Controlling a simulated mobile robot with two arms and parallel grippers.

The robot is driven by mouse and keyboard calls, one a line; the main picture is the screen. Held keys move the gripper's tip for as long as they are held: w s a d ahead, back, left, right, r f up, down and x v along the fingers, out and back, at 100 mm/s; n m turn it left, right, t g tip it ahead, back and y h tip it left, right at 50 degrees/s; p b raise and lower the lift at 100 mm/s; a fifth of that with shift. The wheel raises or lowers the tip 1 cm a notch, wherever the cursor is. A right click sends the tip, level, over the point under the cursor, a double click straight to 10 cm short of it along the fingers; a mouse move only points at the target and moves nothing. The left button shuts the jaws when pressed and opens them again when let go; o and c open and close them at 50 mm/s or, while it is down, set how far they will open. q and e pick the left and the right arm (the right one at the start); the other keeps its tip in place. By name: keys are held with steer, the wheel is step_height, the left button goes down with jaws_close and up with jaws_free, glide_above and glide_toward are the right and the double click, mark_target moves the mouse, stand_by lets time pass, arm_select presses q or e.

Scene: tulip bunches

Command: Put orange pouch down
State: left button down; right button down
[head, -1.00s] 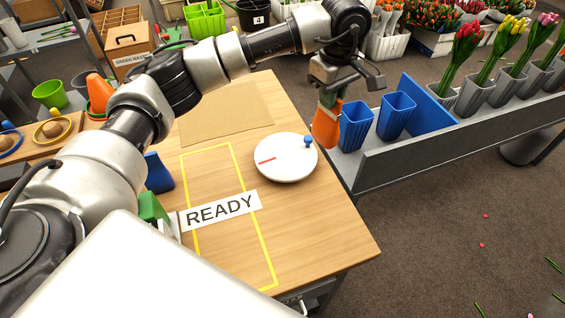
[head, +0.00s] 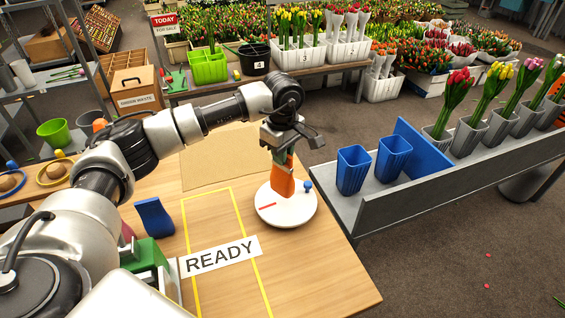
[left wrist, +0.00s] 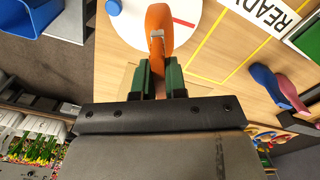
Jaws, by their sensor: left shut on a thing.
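My left gripper (head: 279,155) is shut on the orange pouch (head: 284,180), which hangs upright below the fingers. My right gripper does not show.
The disc has a blue knob (head: 308,186) and a red mark. A yellow-outlined area with a READY sign (head: 220,257) lies to its left. A blue pouch-like thing (head: 154,216) stands farther left. Blue pots (head: 353,170) stand on the grey shelf at right.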

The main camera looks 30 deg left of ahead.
mark_target(283, 169)
arm_select(q)
step_height(283, 169, down, 3)
steer(key=shift+f+p, duration=0.15)
steer(key=shift+p, duration=0.4)
steer(key=shift+f, duration=0.4)
steer(key=shift+f+b, duration=0.15)
steer(key=shift+b, duration=0.15)
steer(key=c, duration=1.2)
jaws_free()
steer(key=shift+o, duration=0.2)
